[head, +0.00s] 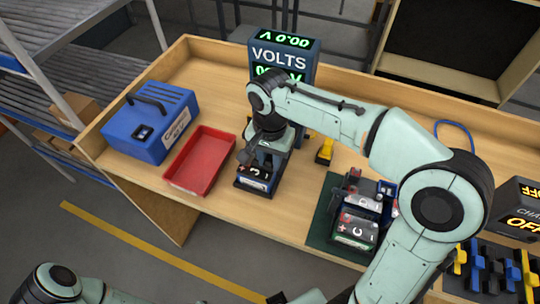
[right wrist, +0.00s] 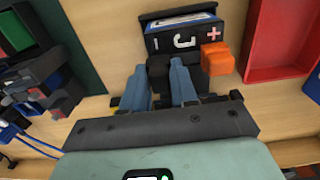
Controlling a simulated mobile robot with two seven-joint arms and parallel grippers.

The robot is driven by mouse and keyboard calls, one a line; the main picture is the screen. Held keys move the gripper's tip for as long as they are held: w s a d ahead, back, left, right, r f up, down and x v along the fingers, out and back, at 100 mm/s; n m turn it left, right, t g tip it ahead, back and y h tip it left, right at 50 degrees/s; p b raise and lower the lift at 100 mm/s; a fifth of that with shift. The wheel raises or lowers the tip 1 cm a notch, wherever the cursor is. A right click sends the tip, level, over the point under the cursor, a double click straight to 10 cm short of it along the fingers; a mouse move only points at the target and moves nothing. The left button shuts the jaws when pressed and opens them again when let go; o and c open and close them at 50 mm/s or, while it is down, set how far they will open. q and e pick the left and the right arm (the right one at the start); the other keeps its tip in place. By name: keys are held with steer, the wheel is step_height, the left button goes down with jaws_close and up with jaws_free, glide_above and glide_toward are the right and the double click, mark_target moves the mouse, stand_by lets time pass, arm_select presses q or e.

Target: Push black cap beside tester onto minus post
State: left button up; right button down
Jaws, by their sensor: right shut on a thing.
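The battery (head: 254,176) sits at the foot of the dark blue tester (head: 283,55) marked VOLTS; it also shows in the right wrist view (right wrist: 184,38), with minus and plus marks on its face. My right gripper (head: 262,150) is over the battery. In the right wrist view its blue fingers (right wrist: 168,84) are shut on the black cap (right wrist: 159,68), in front of the minus side. I cannot tell whether the cap is seated on the minus post, which is hidden. An orange cap (right wrist: 216,58) is at the plus side.
A red tray (head: 200,160) and a blue box with a handle (head: 150,122) stand left of the tester. A yellow piece (head: 325,152) lies to the right. A green mat (head: 318,234) holds another battery (head: 355,230).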

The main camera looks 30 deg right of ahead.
arm_select(q)
steer(key=shift+s+f, duration=0.3)
steer(key=shift+f, duration=0.15)
arm_select(e)
steer(key=shift+f, duration=0.6)
steer(key=c, duration=0.8)
jaws_free()
steer(key=shift+r, duration=0.1)
arm_select(q)
steer(key=shift+r, duration=0.1)
steer(key=shift+w, duration=0.1)
arm_select(e)
steer(key=shift+r, duration=0.1)
arm_select(q)
steer(key=w+r+p, duration=0.2)
steer(key=w+r, duration=0.1)
steer(key=shift+r, duration=0.3)
arm_select(e)
step_height(320, 180, up, 13)
arm_select(q)
steer(key=shift+s, duration=0.1)
